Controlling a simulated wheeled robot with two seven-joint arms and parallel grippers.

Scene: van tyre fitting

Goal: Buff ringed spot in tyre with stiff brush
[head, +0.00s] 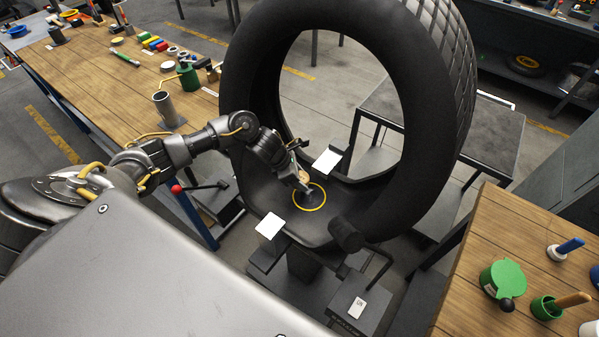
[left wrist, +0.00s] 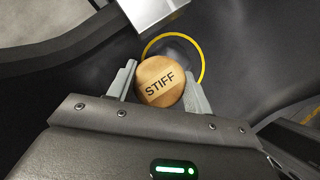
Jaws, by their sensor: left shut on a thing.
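The large black tyre (head: 398,95) stands upright on a dark stand. A yellow ring (head: 323,206) marks a spot on its inner lower wall; the ring also shows in the left wrist view (left wrist: 202,68), with a greyish patch inside it. My left gripper (head: 298,178) reaches into the tyre and is shut on the stiff brush (left wrist: 160,82), whose round wooden end reads STIFF. The brush is over the ringed spot, its lower end at the ring in the head view. Its bristles are hidden in the wrist view, so I cannot tell whether they touch. My right gripper is out of view.
White plates (head: 270,226) on the stand sit at the tyre's near and far edges. A wooden bench (head: 70,75) with tools is at left. Another wooden table (head: 490,235) at right holds a green lidded pot (head: 503,278) and a green pot with a wooden-handled tool (head: 546,308).

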